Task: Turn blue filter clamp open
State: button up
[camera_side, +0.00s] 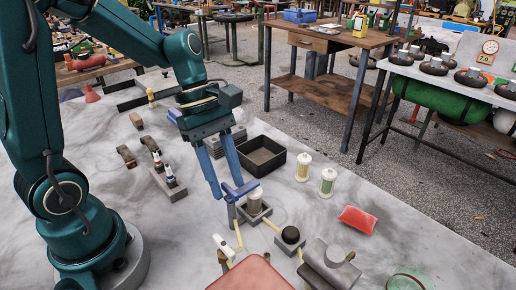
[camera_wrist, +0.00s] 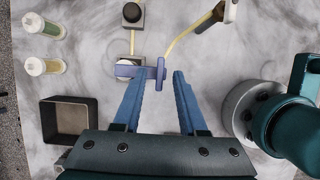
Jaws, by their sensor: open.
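The blue filter clamp (camera_side: 240,189) is a bar with a crosspiece at one end. It lies beside and over a pale filter (camera_side: 255,200) in a grey square holder (camera_side: 266,211). In the wrist view the clamp (camera_wrist: 147,72) points sideways, with its crosspiece end between my fingertips. My gripper (camera_side: 229,191) is open, pointing down at the clamp; it also shows in the wrist view (camera_wrist: 160,77). The left finger's tip overlaps the bar there. I cannot tell whether either finger touches it.
A black bin (camera_side: 263,155) stands behind the clamp. Yellow tubes (camera_side: 270,225), a dark knob (camera_side: 291,235) and a grey cylinder (camera_side: 330,262) are close in front.

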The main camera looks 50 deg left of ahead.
grip_shut()
jog(key=shift+m, duration=0.4)
jog(key=m, duration=0.1)
jog(key=m+g, duration=0.1)
jog(key=m, duration=0.1)
jog(key=shift+w+m+g, duration=0.25)
jog(key=shift+m+g, duration=0.15)
jog(key=m, duration=0.2)
jog(key=m+g+y, duration=0.1)
jog(key=m, duration=0.1)
jog(key=shift+w+d+m, duration=0.15)
jog(key=shift+m, duration=0.15)
jog(key=m, duration=0.2)
jog(key=m+g+y, duration=0.1)
jog(key=m, duration=0.1)
jog(key=shift+w+d+y, duration=0.1)
jog(key=shift+d+y, duration=0.05)
jog(key=shift+y, duration=0.15)
jog(key=shift+d+m+g+y, duration=0.15)
jog(key=shift+m+g+y, duration=0.4)
jog(key=shift+m, duration=1.25)
jog(key=shift+m+y, duration=0.25)
jog(key=shift+m, duration=0.05)
